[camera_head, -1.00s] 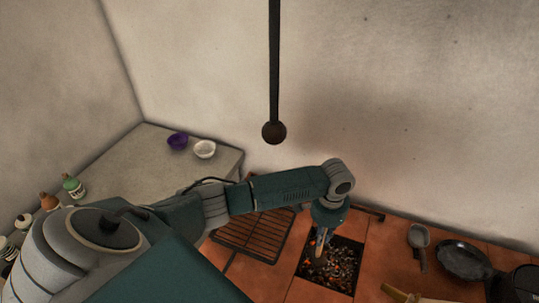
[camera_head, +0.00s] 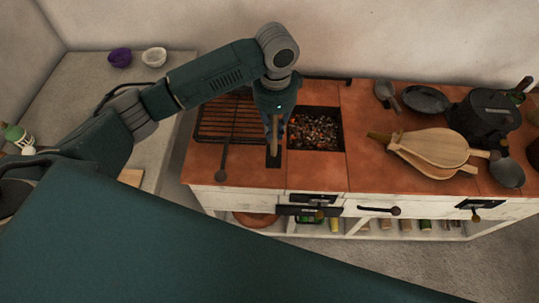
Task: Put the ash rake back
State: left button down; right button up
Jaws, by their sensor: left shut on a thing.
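My left gripper (camera_head: 275,128) points down over the terracotta hearth top (camera_head: 365,175), just left of the ember pit (camera_head: 328,148). It is shut on the ash rake (camera_head: 273,148), of which a brownish handle part shows between and below the fingers. A dark flat piece under the fingers, near the front edge of the tiles, seems to be the rake's head; I cannot tell whether it touches the tiles. The arm hides the upper part of the rake. My right gripper is not in view.
A black grill rack (camera_head: 222,130) with a long handle lies left of the gripper. Bellows (camera_head: 437,150), a scoop (camera_head: 386,94), a pan (camera_head: 426,98) and a black pot (camera_head: 484,118) stand to the right. Two bowls sit on the grey counter (camera_head: 95,85) at left.

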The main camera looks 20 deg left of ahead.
aim_at(275, 119)
pick_arm(q)
notch_tip(275, 119, down, 4)
jog(key=shift+w+r, duration=0.15)
jog(key=shift+r, duration=0.1)
notch_tip(275, 119, down, 4)
jog(key=shift+r+p, duration=0.15)
jog(key=shift+p, duration=0.45)
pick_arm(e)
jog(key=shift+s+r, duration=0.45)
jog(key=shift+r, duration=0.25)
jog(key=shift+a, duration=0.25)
pick_arm(q)
jog(key=c, duration=1.7)
grip_release()
jog(key=shift+f, duration=0.2)
jog(key=shift+r, duration=0.1)
notch_tip(275, 119, up, 12)
jog(key=shift+b, duration=0.9)
jog(key=shift+r, duration=0.1)
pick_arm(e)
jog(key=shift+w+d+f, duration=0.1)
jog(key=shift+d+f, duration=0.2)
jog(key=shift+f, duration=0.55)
